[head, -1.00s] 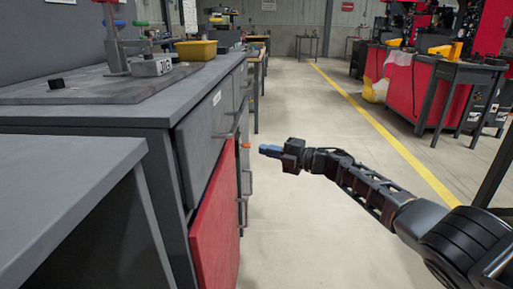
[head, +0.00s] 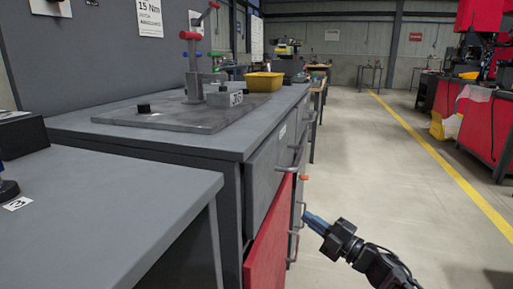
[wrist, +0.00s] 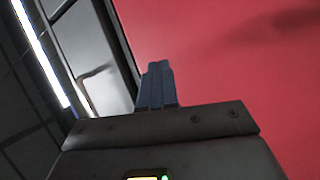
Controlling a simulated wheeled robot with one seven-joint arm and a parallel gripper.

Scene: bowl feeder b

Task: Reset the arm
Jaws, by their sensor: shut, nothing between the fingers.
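My gripper (head: 316,222) is at the lower middle right of the head view, beside the front of the grey workbench. Its blue fingers are together with nothing between them, and they point left towards the bench's drawer handles. The fingers also show in the wrist view (wrist: 157,85), in front of a red panel (wrist: 230,55). The same red panel (head: 270,240) shows on the bench front in the head view. I cannot tell whether the fingers touch anything.
The grey workbench (head: 220,140) carries a clamp fixture (head: 193,75) and a yellow bin (head: 264,82). A nearer grey table (head: 110,200) fills the lower left. The floor aisle (head: 370,165) to the right is clear up to the yellow line. Red machines stand at far right.

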